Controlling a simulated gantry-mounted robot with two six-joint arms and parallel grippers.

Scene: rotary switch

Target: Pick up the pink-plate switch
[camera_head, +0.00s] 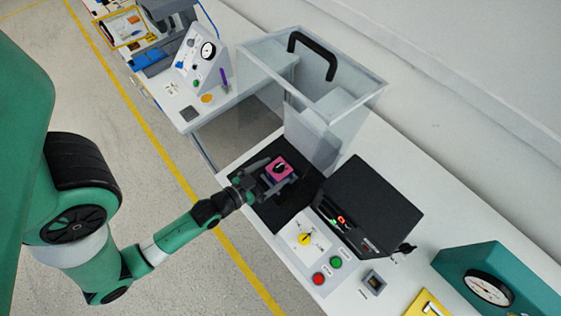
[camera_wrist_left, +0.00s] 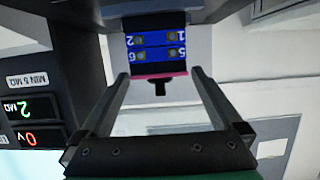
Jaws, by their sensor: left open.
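The pink-plate switch (camera_head: 279,169) has a black knob on its face and lies over the dark mat (camera_head: 268,213) beside the clear box. In the left wrist view the switch (camera_wrist_left: 156,47) shows a blue terminal block with white numbers, a thin pink plate edge and the black knob pointing toward my gripper. My left gripper (camera_head: 277,172) is open, with one finger on either side of the switch. In the wrist view the fingertips (camera_wrist_left: 158,75) lie left and right of the pink plate, with visible gaps. My right gripper is not in view.
A clear box with a black handle (camera_head: 313,55) stands behind the switch. A black meter box (camera_head: 369,206) with red and green displays stands to the right. A teal gauge box (camera_head: 500,285) is farther right.

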